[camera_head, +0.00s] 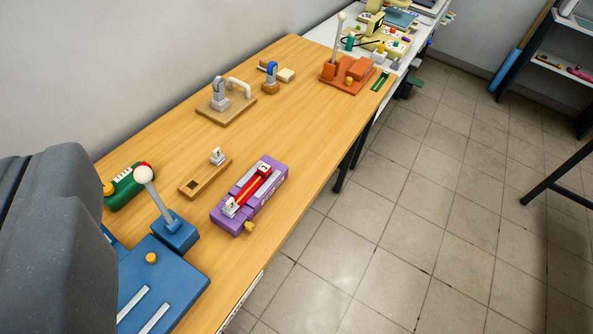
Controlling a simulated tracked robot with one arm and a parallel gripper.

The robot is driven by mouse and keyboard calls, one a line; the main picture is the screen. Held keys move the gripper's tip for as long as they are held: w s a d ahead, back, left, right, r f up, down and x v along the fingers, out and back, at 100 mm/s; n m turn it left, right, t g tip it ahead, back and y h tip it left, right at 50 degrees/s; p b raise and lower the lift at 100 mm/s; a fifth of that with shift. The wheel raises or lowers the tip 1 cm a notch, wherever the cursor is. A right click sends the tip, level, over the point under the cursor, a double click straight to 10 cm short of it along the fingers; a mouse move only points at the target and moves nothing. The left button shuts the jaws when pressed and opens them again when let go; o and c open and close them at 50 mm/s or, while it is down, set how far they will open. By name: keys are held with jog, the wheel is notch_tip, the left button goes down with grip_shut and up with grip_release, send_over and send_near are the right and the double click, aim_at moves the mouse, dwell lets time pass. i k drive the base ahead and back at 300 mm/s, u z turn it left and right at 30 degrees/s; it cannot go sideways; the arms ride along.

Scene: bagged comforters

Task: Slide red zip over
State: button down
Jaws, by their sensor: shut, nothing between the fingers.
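A purple block (220,219) lies on the wooden table, near its right edge. A red zip-like strip (250,191) runs lengthwise along its top. A small whitish piece (230,207) sits at the strip's near end, and another small red and white piece (264,170) is at its far end. I cannot tell which of them is the slider. A yellow knob (249,228) sticks out from the block's near right side. My gripper's fingers do not show. A dark grey part of mine fills the left edge, well apart from the purple block.
The wooden table (300,110) holds a blue lever box (170,270), a green item (125,187), a wooden latch piece (204,178), a handle board (226,105) and an orange lever base (347,78). Tiled floor (400,220) lies open at right.

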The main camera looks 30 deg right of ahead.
aim_at(264, 170)
jog(key=u, duration=0.15)
jog(key=i, duration=0.85)
jog(key=z, duration=0.05)
